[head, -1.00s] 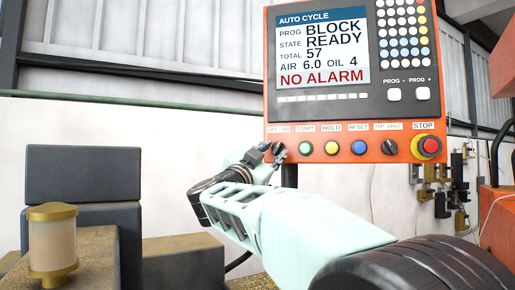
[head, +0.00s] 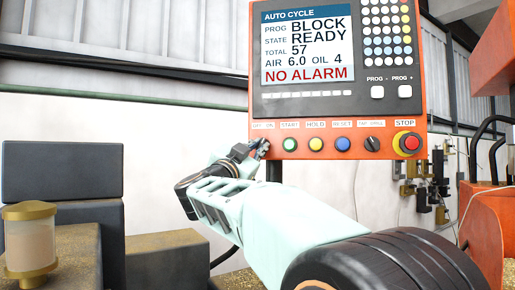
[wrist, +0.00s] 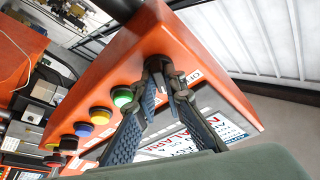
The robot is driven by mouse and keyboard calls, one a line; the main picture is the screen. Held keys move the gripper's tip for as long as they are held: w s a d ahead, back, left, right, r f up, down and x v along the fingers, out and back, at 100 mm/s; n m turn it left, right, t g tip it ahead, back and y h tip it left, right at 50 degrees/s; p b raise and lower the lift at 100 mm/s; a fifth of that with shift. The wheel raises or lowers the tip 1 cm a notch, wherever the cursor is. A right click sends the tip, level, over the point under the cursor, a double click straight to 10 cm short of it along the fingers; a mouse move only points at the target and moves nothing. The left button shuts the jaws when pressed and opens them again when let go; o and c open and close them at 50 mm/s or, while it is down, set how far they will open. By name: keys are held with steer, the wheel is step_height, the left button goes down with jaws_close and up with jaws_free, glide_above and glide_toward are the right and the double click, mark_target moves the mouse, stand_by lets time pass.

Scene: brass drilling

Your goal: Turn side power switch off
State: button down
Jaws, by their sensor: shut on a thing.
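The power switch is a black knob at the end of the button row, beside the OFF/ON label (head: 263,126) on the orange control panel (head: 437,110). In the head view my gripper (head: 259,148) is at the panel's lower left corner and hides the knob. In the wrist view the dark knob (wrist: 158,64) stands between the fingers of my gripper (wrist: 163,82), which is shut on it. The fingers hide most of the knob, so I cannot tell which way it points.
A green start button (head: 290,144), yellow hold button (head: 316,144), blue reset button (head: 343,144), black selector (head: 372,144) and red stop button (head: 410,143) sit to the right. The screen (head: 306,50) reads READY and NO ALARM. A brass-capped cup (head: 31,238) stands at lower left.

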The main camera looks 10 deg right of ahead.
steer(key=shift+d+n, duration=0.1)
steer(key=shift+n, duration=0.3)
steer(key=n+t+y+p, duration=0.1)
steer(key=n+y, duration=0.1)
steer(key=n, duration=0.3)
steer(key=n+t+y+p, duration=0.1)
steer(key=n+y, duration=0.2)
steer(key=n, duration=0.2)
steer(key=n+t+y+p, duration=0.1)
steer(key=n+y, duration=0.2)
steer(key=n, duration=0.3)
steer(key=shift+s+d+r+p, duration=0.1)
steer(key=shift+s+d+p, duration=0.1)
steer(key=shift+d+p, duration=0.15)
steer(key=shift+n, duration=0.3)
steer(key=c, duration=2)
jaws_free()
